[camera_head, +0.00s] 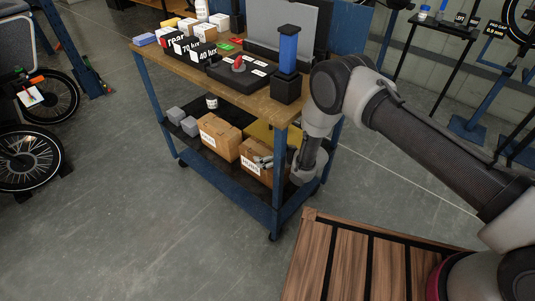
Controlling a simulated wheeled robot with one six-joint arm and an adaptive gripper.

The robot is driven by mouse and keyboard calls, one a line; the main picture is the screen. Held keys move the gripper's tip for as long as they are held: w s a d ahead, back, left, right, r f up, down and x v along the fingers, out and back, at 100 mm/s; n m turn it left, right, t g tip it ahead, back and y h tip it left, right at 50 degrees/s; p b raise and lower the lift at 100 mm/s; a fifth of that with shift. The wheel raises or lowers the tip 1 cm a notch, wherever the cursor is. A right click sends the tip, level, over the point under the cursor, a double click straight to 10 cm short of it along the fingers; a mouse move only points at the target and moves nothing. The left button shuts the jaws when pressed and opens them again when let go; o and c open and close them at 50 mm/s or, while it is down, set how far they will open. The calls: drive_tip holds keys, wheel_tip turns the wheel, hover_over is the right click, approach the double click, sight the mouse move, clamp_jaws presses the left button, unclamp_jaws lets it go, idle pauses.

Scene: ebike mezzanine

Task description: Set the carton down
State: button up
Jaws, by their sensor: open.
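Two brown cartons with white labels sit side by side on the dark lower shelf (210,157) of the blue-framed cart. The nearer carton (254,176) is at the right, and the other carton (216,138) is just left of it. My arm reaches down at the cart's right end. My gripper (262,160) is at the top of the nearer carton, with its small grey fingers over the carton's upper face. It is open. Whether the fingers touch the carton is too small to tell. The carton appears upright and resting on the shelf.
The wooden cart top (222,86) overhangs the shelf, carrying boxes and a blue post (288,50). A blue leg (277,185) stands close by.

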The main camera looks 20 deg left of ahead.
drive_tip(key=shift+r, duration=0.15)
drive_tip(key=v, duration=1.2)
drive_tip(key=shift+d, duration=0.15)
